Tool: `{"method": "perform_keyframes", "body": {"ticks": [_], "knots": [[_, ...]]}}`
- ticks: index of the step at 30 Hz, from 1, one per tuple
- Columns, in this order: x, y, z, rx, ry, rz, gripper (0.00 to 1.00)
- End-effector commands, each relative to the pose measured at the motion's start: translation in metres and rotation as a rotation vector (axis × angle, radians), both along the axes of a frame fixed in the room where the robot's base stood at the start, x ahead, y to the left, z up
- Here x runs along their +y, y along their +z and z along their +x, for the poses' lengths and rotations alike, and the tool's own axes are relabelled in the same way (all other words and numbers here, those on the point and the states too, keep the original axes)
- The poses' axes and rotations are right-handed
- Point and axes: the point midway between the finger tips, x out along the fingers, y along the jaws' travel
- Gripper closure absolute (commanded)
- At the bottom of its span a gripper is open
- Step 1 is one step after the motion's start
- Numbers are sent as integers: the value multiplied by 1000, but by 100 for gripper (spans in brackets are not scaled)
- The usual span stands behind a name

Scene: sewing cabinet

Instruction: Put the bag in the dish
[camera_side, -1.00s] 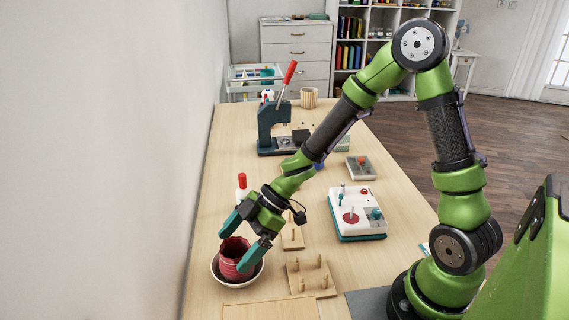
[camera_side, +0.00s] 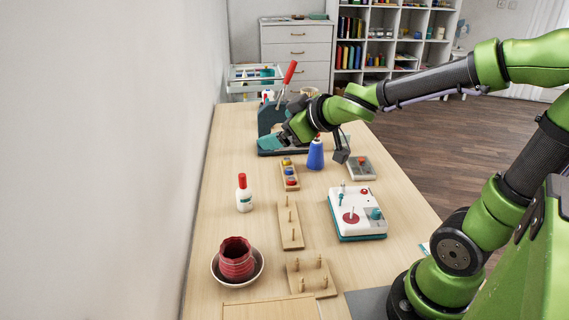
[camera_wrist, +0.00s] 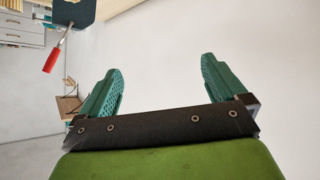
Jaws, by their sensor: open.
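The red bag (camera_side: 237,258) stands upright in the white dish (camera_side: 259,267) at the near left of the table in the side view. Neither the bag nor the dish shows in the wrist view.
A red-capped white bottle (camera_side: 243,195), a wooden peg strip (camera_side: 290,224), a peg board (camera_side: 311,276) and a white winder box (camera_side: 357,215) stand on the table. The press handle (camera_wrist: 53,57) shows in the wrist view.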

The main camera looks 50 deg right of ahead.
Motion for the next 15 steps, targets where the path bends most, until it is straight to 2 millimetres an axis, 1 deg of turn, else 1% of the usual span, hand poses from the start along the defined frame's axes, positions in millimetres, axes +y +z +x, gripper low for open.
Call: {"method": "perform_keyframes", "body": {"ticks": [1,2,3,4,6,9,12,15], "knots": [[-8,8,-22,13,-111,60,2],[-11,8,-35,34,-171,105,2],[-12,6,-53,73,-234,174,2],[-10,3,-66,107,-269,229,2],[2,-5,-94,190,-316,360,2],[27,-12,-125,300,-316,522,2],[48,-15,-144,374,-289,629,2],[57,-15,-153,409,-272,677,2]]}}
